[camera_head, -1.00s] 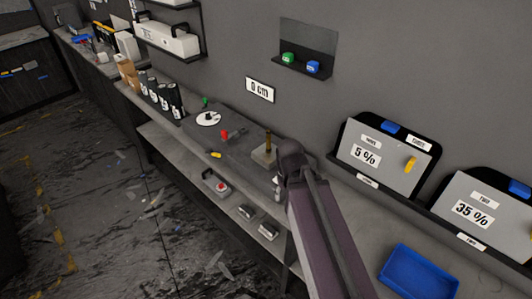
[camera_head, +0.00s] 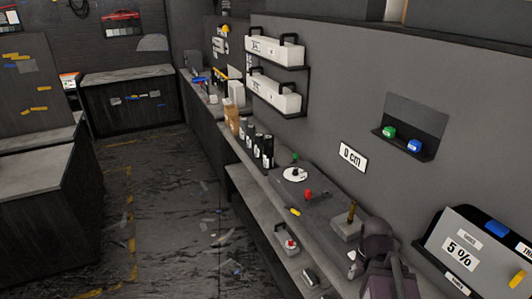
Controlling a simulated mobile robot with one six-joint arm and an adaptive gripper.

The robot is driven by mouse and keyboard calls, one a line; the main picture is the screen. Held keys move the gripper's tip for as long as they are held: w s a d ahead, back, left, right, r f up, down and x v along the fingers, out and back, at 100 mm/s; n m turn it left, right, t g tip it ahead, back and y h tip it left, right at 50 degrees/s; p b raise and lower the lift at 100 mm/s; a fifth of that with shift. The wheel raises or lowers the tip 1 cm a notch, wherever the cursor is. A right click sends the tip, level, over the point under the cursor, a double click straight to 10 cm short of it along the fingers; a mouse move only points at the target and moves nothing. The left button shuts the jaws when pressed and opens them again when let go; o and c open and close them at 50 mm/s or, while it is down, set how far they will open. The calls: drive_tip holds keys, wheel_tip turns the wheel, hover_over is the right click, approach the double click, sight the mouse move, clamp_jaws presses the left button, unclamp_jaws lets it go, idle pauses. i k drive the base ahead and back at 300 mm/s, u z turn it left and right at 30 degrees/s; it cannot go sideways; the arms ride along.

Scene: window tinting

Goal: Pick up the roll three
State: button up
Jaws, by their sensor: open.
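No roll marked three can be made out. Two long white boxes with black handles, an upper one (camera_head: 275,50) and a lower one (camera_head: 272,92), sit on wall shelves above the bench. Their labels are too small to read, and I cannot tell whether either is or holds roll three. My arm rises from the bottom right edge, in front of the bench. Its dark upper joint shows beside a block with a brown handle, but my gripper cannot be made out.
The long bench (camera_head: 262,182) carries black bottles (camera_head: 258,147), a white disc (camera_head: 295,174) and small tools. A 5 % panel (camera_head: 465,250) stands at right. Another counter (camera_head: 40,165) is at left. The floor (camera_head: 180,200) between is open, with scattered scraps.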

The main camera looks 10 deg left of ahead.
sight(259, 146)
drive_tip(key=z, duration=0.2)
drive_tip(key=k, duration=0.55)
drive_tip(key=u, duration=1.95)
drive_tip(key=i, duration=1.4)
drive_tip(key=z, duration=0.05)
